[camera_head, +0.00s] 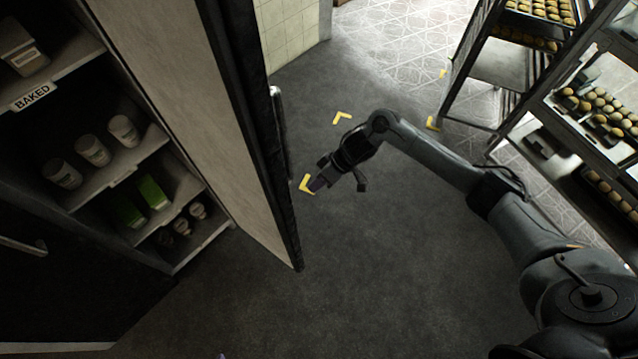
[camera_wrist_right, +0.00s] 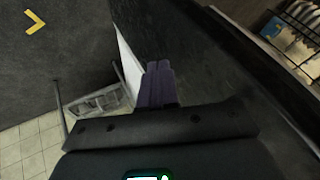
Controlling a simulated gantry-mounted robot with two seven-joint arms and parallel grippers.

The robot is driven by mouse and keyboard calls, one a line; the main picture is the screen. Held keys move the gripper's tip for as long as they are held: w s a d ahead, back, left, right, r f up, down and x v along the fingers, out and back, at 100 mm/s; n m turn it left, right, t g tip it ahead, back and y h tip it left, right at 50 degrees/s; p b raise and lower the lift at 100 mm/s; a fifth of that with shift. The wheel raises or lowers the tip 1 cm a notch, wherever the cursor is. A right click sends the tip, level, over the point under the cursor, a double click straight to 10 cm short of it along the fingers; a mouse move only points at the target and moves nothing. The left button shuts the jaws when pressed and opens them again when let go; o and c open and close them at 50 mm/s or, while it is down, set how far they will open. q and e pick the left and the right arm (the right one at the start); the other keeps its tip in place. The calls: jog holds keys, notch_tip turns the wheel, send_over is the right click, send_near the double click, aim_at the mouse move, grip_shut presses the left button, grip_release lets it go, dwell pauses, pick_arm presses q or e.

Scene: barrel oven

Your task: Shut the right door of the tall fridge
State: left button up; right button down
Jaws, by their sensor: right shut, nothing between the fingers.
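The right door (camera_head: 190,110) of the tall fridge stands wide open in the head view. Its pale inner side faces the shelves, and its dark edge and a metal handle (camera_head: 279,130) face the aisle. The fridge interior (camera_head: 120,170) is exposed on the left. My right gripper (camera_head: 318,184) is shut and empty, on the outer side of the door, close to its free edge. In the right wrist view its fingers (camera_wrist_right: 158,85) are together beside a large dark surface. I cannot tell whether they touch the door.
The fridge shelves hold white tubs (camera_head: 92,151), green boxes (camera_head: 152,192) and a BAKED label (camera_head: 31,97). Racks with trays of baked goods (camera_head: 603,108) stand at the right. Yellow corner marks (camera_head: 342,117) lie on the dark floor. The floor below the door is clear.

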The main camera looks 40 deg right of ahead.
jog(key=a+f, duration=0.5)
jog(key=a, duration=0.2)
jog(key=shift+a+f, duration=0.15)
jog(key=shift+a, duration=0.15)
jog(key=shift+w, duration=0.1)
